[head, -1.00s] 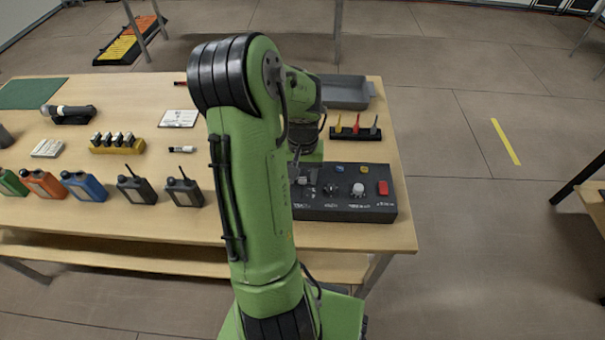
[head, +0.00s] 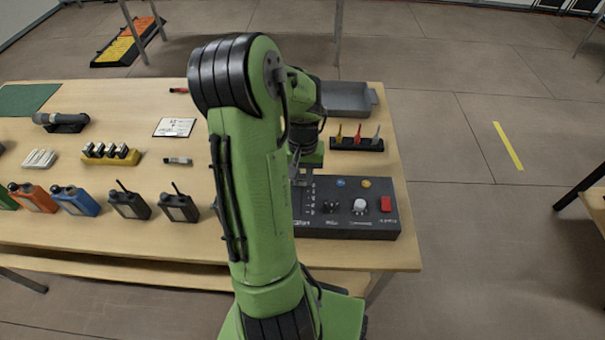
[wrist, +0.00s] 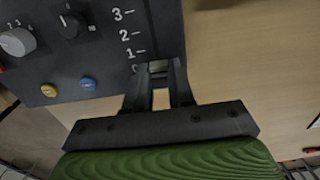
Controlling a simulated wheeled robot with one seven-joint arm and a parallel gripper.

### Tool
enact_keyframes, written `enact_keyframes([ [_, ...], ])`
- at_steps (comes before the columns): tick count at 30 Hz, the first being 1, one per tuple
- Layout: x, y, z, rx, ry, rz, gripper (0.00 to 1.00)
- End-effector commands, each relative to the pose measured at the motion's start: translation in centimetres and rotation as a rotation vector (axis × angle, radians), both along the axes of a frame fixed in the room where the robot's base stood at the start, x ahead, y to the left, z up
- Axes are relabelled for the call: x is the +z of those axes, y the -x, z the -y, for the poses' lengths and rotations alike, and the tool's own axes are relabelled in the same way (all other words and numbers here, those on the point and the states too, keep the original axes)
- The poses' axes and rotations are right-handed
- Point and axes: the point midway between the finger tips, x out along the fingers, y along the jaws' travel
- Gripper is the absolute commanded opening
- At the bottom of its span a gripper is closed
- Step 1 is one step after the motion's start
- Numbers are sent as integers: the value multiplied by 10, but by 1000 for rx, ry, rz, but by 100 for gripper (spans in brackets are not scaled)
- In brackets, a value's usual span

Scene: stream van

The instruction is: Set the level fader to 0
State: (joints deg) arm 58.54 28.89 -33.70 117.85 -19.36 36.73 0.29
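The dark control console (head: 350,228) sits at the right end of the table. In the wrist view, the console (wrist: 105,75) shows the fader's number scale (wrist: 128,35), with 3, 2, 1 and a partly covered 0. The fader slot (wrist: 165,28) runs beside the numbers. My gripper (wrist: 159,70) is at the 0 end of the slot, near the console's edge. The cap is partly hidden by the fingers. In the head view, my arm hides the fader and most of the gripper.
The console also carries a white knob (head: 360,206), a red button (head: 386,204), and blue (wrist: 88,84) and yellow (wrist: 48,90) buttons. A rack of colored pieces (head: 356,143) and a grey tray (head: 348,98) lie behind. Radios (head: 128,204) stand left of my arm.

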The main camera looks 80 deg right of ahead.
Motion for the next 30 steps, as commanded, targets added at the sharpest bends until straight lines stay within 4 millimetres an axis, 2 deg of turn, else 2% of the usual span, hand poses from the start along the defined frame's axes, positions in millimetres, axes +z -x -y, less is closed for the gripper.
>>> enact_keyframes([
  [1, 2, -1, 6, 3, 23, 4, 0],
  [5, 2, -1, 7, 3, 25, 4, 0],
  [6, 2, -1, 7, 3, 25, 4, 29],
  [10, 2, -1, 6, 3, 21, 4, 49],
  [20, 6, -1, 5, 2, 17, 4, 49],
  [23, 24, -1, 5, 3, 20, 4, 49],
  [30, 94, -2, 5, 5, 22, 6, 49],
])
